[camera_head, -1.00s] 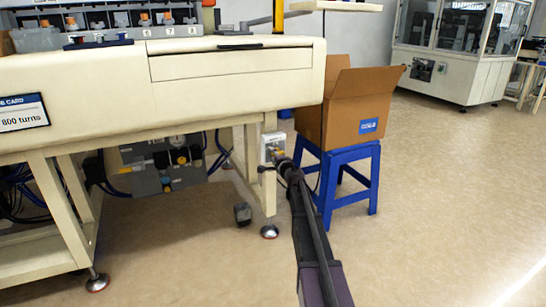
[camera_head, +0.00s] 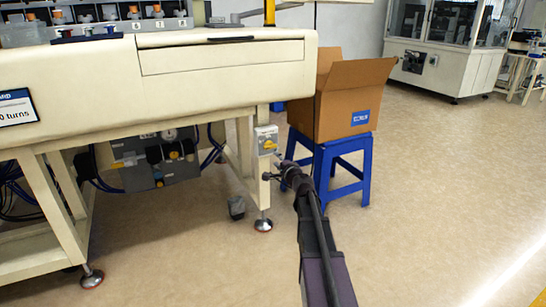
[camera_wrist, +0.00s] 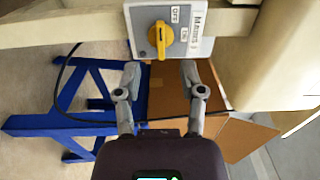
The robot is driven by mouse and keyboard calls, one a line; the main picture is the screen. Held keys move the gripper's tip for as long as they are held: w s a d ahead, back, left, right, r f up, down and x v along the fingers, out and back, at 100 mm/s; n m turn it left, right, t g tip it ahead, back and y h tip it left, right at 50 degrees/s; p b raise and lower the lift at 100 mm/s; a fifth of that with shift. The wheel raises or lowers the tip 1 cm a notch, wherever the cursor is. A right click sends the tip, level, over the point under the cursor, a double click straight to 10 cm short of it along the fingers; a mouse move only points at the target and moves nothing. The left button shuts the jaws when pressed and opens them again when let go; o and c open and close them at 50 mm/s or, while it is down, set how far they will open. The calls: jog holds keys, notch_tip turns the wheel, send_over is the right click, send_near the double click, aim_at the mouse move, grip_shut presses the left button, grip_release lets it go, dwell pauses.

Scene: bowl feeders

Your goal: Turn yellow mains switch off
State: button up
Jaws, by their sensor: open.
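The yellow mains switch (camera_head: 268,144) is a yellow rotary knob on a small grey box (camera_head: 262,133) fixed to the cream machine's front right leg. In the wrist view, the yellow knob (camera_wrist: 159,36) has its long axis up and down in the picture. OFF, ON and MAINS labels stand sideways to its right on the grey plate (camera_wrist: 203,46). My gripper (camera_wrist: 160,78) is open and empty, its two fingers apart just below the plate in that picture. In the head view, my gripper (camera_head: 271,177) is just below the switch box, apart from the knob.
A blue stool (camera_head: 325,165) with an open cardboard box (camera_head: 338,110) stands just right of the switch leg. The cream machine (camera_head: 220,75) overhangs it. A grey valve panel (camera_head: 158,165) with hoses sits underneath. The floor to the right is clear.

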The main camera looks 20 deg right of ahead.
jog(key=shift+s, duration=0.7)
jog(key=s+a+n+g+y+p, duration=0.3)
jog(key=s+a+n+g+p, duration=0.25)
jog(key=a, duration=0.65)
jog(key=s+a+n+g+y+p, duration=0.35)
jog(key=s+a+n+p, duration=0.3)
jog(key=a, duration=0.45)
jog(key=s+a+r+n+g+h+p, duration=0.2)
jog(key=s+n+g+h+p, duration=0.45)
jog(key=s, duration=1.15)
notch_tip(320, 180, up, 37)
jog(key=m+g+p, duration=0.1)
jog(key=g+p, duration=0.1)
jog(key=p, duration=3.7)
jog(key=shift+w+r+h, duration=0.2)
jog(key=shift+w+h, duration=0.1)
jog(key=shift+w, duration=0.05)
jog(key=shift+w+a+g, duration=0.1)
jog(key=shift+g, duration=0.15)
